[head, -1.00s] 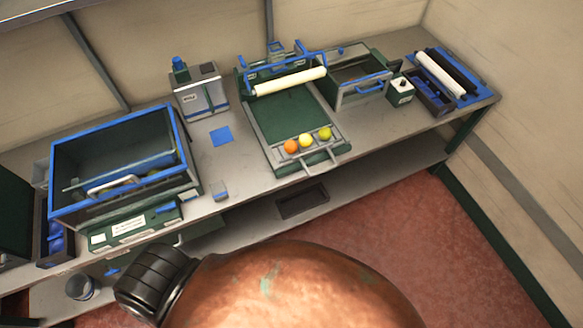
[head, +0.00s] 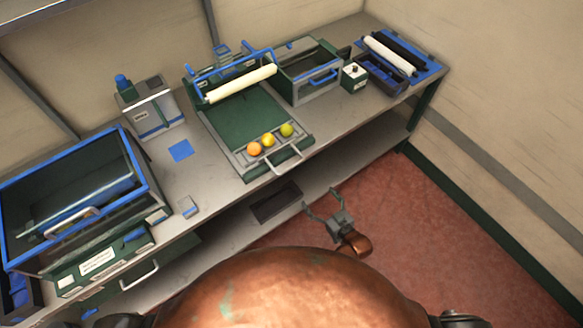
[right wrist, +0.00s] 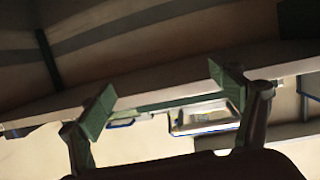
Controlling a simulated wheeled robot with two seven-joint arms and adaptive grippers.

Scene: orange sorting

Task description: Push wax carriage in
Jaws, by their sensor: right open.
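The wax carriage (head: 236,118) is a green flat tray with a grey frame, pulled out toward the bench's front edge. Its grey handle (head: 287,162) sticks out at the front. An orange fruit (head: 254,149), a yellow fruit (head: 268,140) and a yellow-green fruit (head: 287,130) sit in a row near its front. A cream roller (head: 241,83) in a blue-trimmed frame spans its back. My right gripper (head: 321,198) is open and empty, in front of the bench and below the handle, apart from it. Its open fingers (right wrist: 163,95) also show in the right wrist view. My left gripper is out of view.
A large blue-rimmed bin (head: 140,165) stands at the left, a dispenser-like box (head: 152,106) behind. Floor (head: 440,210) is clear right.

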